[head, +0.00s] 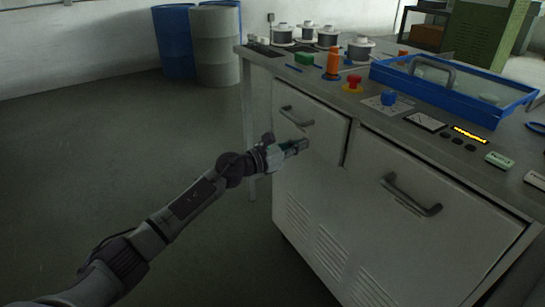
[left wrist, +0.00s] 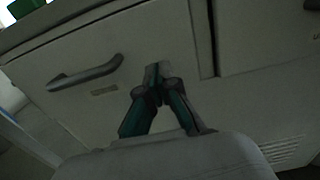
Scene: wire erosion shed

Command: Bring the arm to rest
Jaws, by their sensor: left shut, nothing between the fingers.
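My left arm reaches in from the lower left of the head view. Its gripper (head: 302,145) is shut and empty, in front of the grey cabinet's drawer front (head: 312,124), a little below the drawer handle (head: 295,117). In the left wrist view the closed fingers (left wrist: 157,72) point at the drawer front, with the handle (left wrist: 85,75) to their left. I cannot tell the exact gap between the fingertips and the drawer. My right gripper is in neither view.
The cabinet top holds a blue tray (head: 482,114), an orange bottle (head: 333,63), a red button (head: 353,82) and several wire spools (head: 360,48). A door handle (head: 410,196) sticks out at right. Drums (head: 215,47) stand behind. The floor (head: 90,150) at left is clear.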

